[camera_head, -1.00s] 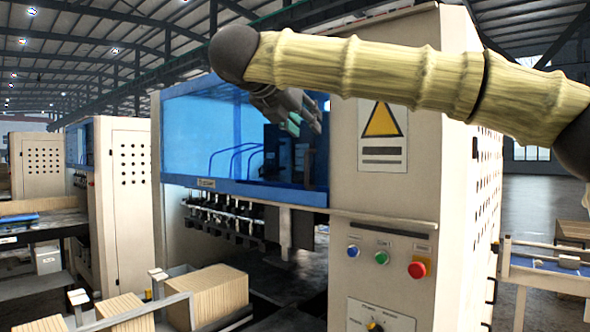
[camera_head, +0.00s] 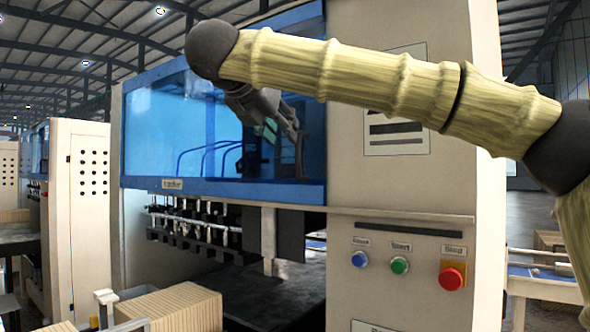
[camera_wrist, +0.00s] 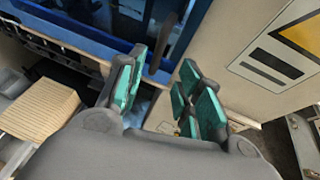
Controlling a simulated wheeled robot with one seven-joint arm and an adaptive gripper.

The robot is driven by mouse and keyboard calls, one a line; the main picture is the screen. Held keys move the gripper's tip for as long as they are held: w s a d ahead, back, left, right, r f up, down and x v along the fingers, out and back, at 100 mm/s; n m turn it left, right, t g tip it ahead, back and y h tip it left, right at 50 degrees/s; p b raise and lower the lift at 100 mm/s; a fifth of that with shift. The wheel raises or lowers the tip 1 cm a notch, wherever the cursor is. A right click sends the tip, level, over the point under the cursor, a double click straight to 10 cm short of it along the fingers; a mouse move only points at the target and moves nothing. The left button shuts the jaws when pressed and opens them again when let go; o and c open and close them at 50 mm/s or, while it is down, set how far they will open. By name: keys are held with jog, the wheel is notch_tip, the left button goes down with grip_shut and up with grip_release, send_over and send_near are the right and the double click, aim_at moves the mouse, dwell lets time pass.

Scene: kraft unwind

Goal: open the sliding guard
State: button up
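The sliding guard (camera_head: 165,130) is a clear blue panel in a blue frame on the front of the cream machine. It covers the upper opening and looks closed. A dark upright handle (camera_head: 303,156) is near its right end; it also shows in the wrist view as a dark bar (camera_wrist: 161,48). My gripper (camera_head: 280,131) is in front of the guard's right part, close to the handle. In the wrist view my gripper (camera_wrist: 163,80) is open, its green-padded fingers apart with nothing between them. The handle lies beyond the fingertips, roughly in line with the gap; contact cannot be seen.
Blue, green and red buttons (camera_head: 452,275) are on the panel below right. A warning sign (camera_head: 396,135) is behind my arm. A stack of cardboard (camera_head: 180,308) stands at the lower front. A row of metal tooling (camera_head: 195,225) hangs under the guard.

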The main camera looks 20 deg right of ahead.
aim_at(297, 152)
jog(key=p+x, duration=0.4)
jog(key=x, duration=0.5)
jog(key=shift+p+x, duration=0.5)
jog(key=shift+x, duration=0.7)
jog(key=shift+f, duration=0.15)
jog(key=shift+s+a, duration=0.1)
